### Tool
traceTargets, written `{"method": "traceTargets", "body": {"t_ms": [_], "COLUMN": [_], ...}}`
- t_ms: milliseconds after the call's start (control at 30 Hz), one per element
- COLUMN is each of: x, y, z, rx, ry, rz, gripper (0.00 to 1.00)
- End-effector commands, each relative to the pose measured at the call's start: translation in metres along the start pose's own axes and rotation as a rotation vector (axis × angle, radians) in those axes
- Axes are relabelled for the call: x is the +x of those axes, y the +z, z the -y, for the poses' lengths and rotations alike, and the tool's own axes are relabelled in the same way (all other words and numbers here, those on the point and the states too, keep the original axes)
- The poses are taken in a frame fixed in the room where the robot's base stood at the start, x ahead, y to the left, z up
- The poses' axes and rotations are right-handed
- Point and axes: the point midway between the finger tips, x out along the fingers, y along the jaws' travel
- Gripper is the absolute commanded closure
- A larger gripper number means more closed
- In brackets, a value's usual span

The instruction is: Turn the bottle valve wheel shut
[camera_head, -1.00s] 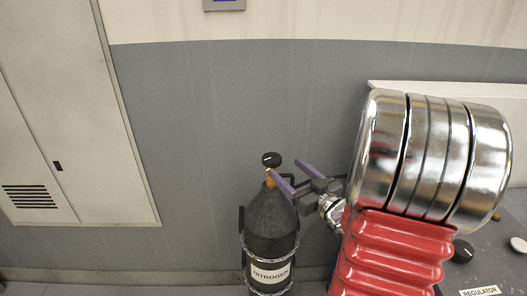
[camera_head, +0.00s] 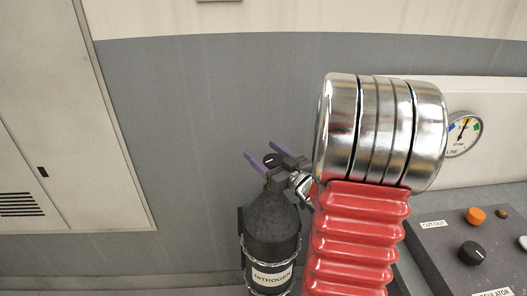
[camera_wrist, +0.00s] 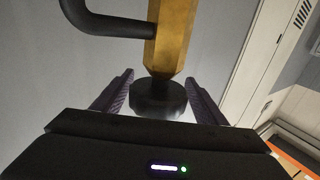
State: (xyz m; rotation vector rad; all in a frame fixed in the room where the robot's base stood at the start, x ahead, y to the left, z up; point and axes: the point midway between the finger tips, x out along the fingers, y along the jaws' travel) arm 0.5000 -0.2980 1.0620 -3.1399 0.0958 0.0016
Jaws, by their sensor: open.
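The dark bottle (camera_head: 270,240) labelled NITROGEN stands upright near the wall. Its small black valve wheel (camera_head: 271,159) is at the top, partly covered by my gripper in the head view. In the wrist view the black wheel (camera_wrist: 158,98) sits at the end of a brass valve body (camera_wrist: 172,38). My gripper (camera_wrist: 160,76) is open, with one purple finger on each side of the wheel. Gaps show between the fingers and the wheel there. In the head view my gripper (camera_head: 263,156) reaches the wheel from the right.
A dark bent pipe (camera_wrist: 105,22) joins the valve body in the wrist view. A pale cabinet (camera_head: 70,140) stands at left.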

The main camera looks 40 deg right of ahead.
Motion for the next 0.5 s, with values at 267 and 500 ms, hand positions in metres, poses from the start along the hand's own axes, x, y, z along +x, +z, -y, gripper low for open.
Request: {"method": "traceTargets", "body": {"t_ms": [267,500], "x": [-0.0036,-0.0042], "y": [-0.0001,-0.0001], "z": [-0.0054,-0.0063], "rx": [0.0,0.0], "ry": [0.013,0.014], "rz": [0.0,0.0], "gripper": [0.38,0.54]}}
